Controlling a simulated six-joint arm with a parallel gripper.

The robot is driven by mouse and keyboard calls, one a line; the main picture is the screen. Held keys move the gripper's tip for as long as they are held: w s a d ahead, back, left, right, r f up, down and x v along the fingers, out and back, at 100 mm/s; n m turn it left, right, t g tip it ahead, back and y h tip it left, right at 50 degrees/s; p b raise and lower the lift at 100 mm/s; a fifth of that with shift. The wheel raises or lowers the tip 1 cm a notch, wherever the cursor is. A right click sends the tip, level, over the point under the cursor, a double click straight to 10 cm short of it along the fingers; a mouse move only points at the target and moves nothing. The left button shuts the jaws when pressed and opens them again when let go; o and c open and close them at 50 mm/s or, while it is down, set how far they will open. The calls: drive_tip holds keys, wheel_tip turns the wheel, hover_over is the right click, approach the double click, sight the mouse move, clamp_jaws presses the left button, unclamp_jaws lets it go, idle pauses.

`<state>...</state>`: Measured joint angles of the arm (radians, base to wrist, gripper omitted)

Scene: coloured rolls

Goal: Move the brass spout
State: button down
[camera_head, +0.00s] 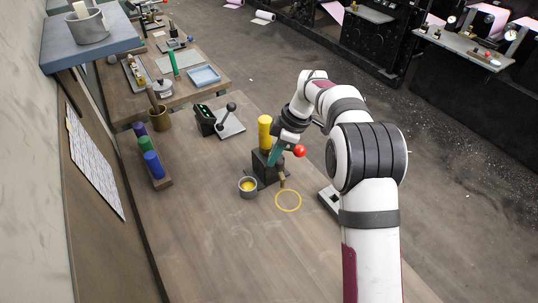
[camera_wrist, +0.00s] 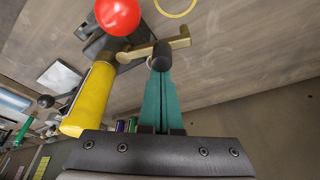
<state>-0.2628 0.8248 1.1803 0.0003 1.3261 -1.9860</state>
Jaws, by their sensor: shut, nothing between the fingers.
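The brass spout (camera_head: 282,178) sticks out from the right side of a black block (camera_head: 264,170) on the table, its end near a yellow ring marked on the tabletop. In the wrist view the spout (camera_wrist: 135,53) is a brass bar with a bent end and a dark knob (camera_wrist: 161,57) on it. My gripper (camera_head: 271,163) has teal fingers, pressed together and empty. In the wrist view the gripper (camera_wrist: 160,72) has its tips right by the knob; I cannot tell whether they touch it.
A yellow roll (camera_head: 264,132) stands on the block, with a red ball (camera_head: 299,150) beside it. A grey cup with yellow contents (camera_head: 248,183) stands to the left. The yellow ring (camera_head: 288,201) lies in front. The front tabletop is clear.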

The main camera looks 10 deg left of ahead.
drive_tip(key=shift+w+d+n, duration=0.1)
drive_tip(key=shift+d+n, duration=0.15)
drive_tip(key=shift+n, duration=0.35)
drive_tip(key=shift+d, duration=0.15)
drive_tip(key=shift+w+d, duration=0.1)
